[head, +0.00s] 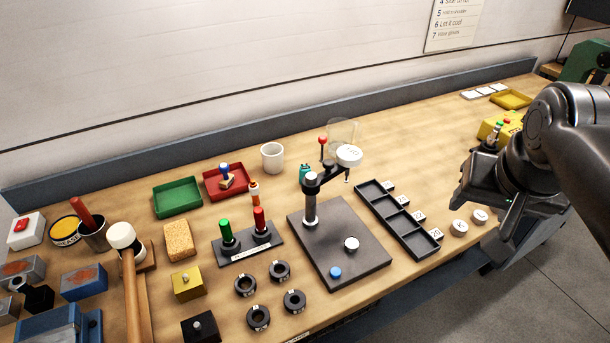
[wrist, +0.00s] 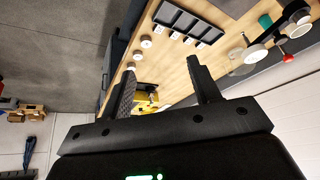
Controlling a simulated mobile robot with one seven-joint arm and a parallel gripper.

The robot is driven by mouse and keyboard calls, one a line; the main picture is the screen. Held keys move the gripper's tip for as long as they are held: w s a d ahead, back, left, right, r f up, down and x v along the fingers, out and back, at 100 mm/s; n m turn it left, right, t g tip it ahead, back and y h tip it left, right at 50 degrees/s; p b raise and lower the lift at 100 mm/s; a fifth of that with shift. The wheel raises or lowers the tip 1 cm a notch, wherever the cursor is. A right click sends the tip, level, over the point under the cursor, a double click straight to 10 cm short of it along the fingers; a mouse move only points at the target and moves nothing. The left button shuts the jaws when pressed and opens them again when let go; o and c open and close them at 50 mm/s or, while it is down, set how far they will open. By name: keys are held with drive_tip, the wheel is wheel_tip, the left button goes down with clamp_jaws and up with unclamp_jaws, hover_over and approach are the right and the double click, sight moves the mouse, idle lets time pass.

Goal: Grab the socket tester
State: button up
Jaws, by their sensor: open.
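My gripper (head: 482,212) is open and empty at the right, above the table's front edge. In the wrist view its two fingers (wrist: 163,78) are spread apart with nothing between their tips. I cannot tell for sure which object is the socket tester. A yellow box (head: 494,127) with small red and green tops stands at the right, partly hidden behind my arm. Yellow also shows beyond and between the fingers in the wrist view (wrist: 146,98). A small orange and white piece (head: 255,190) stands upright behind the plate with the green and red handles (head: 246,247).
A dark plate (head: 360,268) with a post and arm stands mid-table, beside a black compartment tray (head: 405,226). Two white round pieces (head: 460,227) lie near my gripper. Green (head: 177,198) and red trays, a white cup (head: 272,157) and a mallet (head: 128,255) are further left.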

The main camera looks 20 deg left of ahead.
drive_tip(key=w+a+r, duration=0.3)
drive_tip(key=w+a, duration=0.5)
drive_tip(key=w, duration=0.3)
drive_tip(key=m+h, duration=0.1)
drive_tip(key=m, duration=0.1)
hover_over(304, 167)
drive_tip(key=s, duration=0.3)
wheel_tip(304, 167, down, 20)
drive_tip(key=shift+g, duration=0.5)
drive_tip(key=x, duration=0.5)
drive_tip(key=shift+s+f, duration=0.1)
drive_tip(key=x, duration=0.5)
drive_tip(key=shift+w+a+f, duration=0.25)
drive_tip(key=shift+f, duration=0.1)
drive_tip(key=c, duration=1)
